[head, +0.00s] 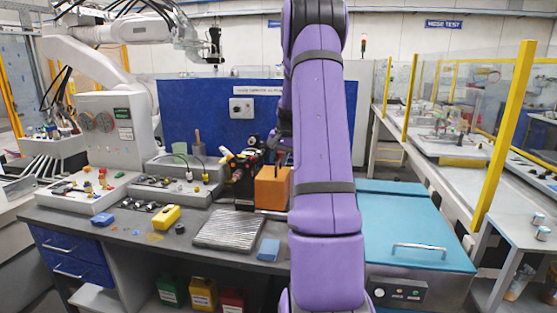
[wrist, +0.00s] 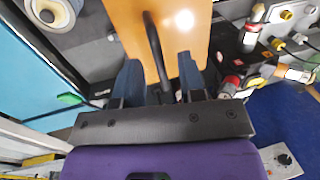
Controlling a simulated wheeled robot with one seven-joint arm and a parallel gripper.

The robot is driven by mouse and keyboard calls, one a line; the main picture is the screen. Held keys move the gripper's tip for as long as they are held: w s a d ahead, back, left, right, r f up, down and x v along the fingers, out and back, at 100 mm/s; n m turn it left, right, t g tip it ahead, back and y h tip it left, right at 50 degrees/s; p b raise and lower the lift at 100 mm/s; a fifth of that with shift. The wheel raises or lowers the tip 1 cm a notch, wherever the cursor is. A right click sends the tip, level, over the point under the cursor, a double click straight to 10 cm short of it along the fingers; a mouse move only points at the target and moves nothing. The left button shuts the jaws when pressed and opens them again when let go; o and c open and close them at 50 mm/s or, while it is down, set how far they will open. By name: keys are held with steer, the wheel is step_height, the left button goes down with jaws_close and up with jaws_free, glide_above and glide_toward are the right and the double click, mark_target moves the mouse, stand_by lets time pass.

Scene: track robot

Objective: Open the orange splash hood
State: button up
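The orange splash hood (head: 272,187) is a box-like cover on the workbench, beside a dark machine and partly behind my purple arm in the head view. It also shows in the wrist view (wrist: 122,18), where a dark bar handle (wrist: 154,40) runs along its face. My gripper (wrist: 160,72) is open, with one blue finger on each side of the handle. Gaps show between the fingers and the bar. I cannot tell how deep the handle sits between the fingers. In the head view my arm hides most of the gripper. The hood appears closed.
A ribbed metal plate (head: 230,230), a blue block (head: 268,250) and a yellow box (head: 166,217) lie on the bench (head: 130,240). A teal-lidded machine (head: 415,225) stands right of my arm. Red-tipped fittings (wrist: 232,84) are close right of my gripper.

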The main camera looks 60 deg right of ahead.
step_height(320, 180, up, 11)
steer(key=s, duration=0.2)
steer(key=shift+d+f, duration=0.2)
steer(key=shift+d, duration=0.2)
stand_by(0.6)
steer(key=a+r+n+h, duration=0.1)
steer(key=a+r+n, duration=0.25)
steer(key=a, duration=1.05)
steer(key=a+r+n, duration=0.3)
steer(key=a+r, duration=0.2)
steer(key=a, duration=0.8)
steer(key=s+a+f+n+t, duration=0.1)
steer(key=s+a+f+n, duration=0.1)
steer(key=s+a, duration=0.7)
steer(key=s+a+f+n+t, duration=0.2)
steer(key=s+a+n, duration=0.3)
steer(key=s+a, duration=0.4)
steer(key=a+f, duration=0.1)
steer(key=a, duration=0.1)
steer(key=shift+a, duration=0.35)
